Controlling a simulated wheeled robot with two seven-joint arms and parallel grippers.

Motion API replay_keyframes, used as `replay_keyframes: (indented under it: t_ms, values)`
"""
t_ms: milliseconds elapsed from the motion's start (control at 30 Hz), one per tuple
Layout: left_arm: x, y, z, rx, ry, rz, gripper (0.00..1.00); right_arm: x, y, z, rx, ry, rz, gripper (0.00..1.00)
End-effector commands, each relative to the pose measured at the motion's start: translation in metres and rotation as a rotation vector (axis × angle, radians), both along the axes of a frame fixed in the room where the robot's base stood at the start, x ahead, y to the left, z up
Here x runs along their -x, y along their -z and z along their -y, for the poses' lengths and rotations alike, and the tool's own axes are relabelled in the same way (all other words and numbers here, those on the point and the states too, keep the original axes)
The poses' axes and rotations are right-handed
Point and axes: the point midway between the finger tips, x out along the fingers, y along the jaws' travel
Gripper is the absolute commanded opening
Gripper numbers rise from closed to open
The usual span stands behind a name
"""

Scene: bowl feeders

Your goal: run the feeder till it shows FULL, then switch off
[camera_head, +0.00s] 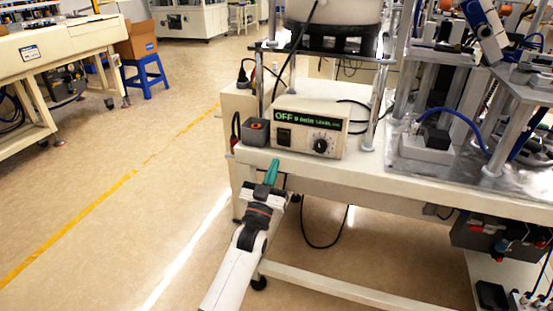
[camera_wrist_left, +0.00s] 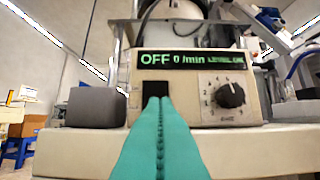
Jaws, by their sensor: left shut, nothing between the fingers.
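The feeder controller (camera_head: 307,127) is a beige box on the bench, and its green display reads OFF and 0 /min, with a smaller level text that is hard to read. In the left wrist view, the controller (camera_wrist_left: 195,65) has a black switch (camera_wrist_left: 155,90), partly covered by my fingertips, and a black dial (camera_wrist_left: 230,95) to the right. The feeder bowl (camera_head: 335,10) stands above on a black base. My left gripper (camera_head: 272,165) has green fingers, shut and empty, in front of the bench edge below the controller. Whether the fingertips touch the switch cannot be told. My right gripper is out of view.
A grey box with an orange-red button (camera_head: 257,130) sits left of the controller; the wrist view shows a grey block (camera_wrist_left: 95,107) there. Metal posts and a fixture (camera_head: 430,150) stand to the right. The floor left of the bench is clear.

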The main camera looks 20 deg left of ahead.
Motion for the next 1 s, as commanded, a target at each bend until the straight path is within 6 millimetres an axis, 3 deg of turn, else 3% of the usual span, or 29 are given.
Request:
replay_keyframes:
  t_ms: [233, 400, 1000]
  values:
    - [0.032, 0.035, -0.002, 0.000, 0.000, -0.004, 0.00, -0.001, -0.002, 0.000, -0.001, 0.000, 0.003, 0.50]
    - [0.046, 0.049, -0.002, 0.001, 0.000, -0.001, 0.00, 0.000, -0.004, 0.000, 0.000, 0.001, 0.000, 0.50]
    - [0.051, 0.054, -0.002, 0.000, 0.000, -0.002, 0.00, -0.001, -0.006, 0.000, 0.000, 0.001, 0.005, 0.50]
